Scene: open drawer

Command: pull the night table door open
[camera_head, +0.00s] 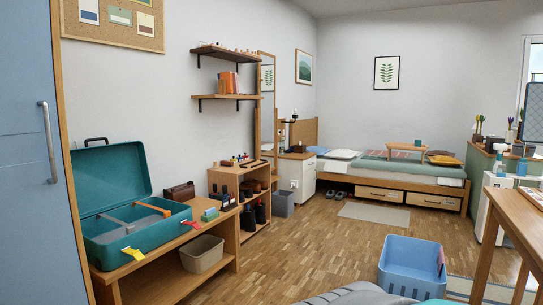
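A small white cabinet with a wooden top (297,176) stands at the head of the bed, far off near the middle of the view; it looks like the night table. The side of it that I see is flat and white, with a small dark mark low on it. I see no door standing open there; it is too small to make out a handle surely. A grey bin in front covers its lower left. My gripper is not in view.
A grey bin (283,204) stands before the white cabinet. A blue basket (411,266) stands on the floor at front right, near a wooden table (513,212). A low bench (185,282) lines the left. The middle wooden floor (318,237) is clear up to a grey rug (374,215).

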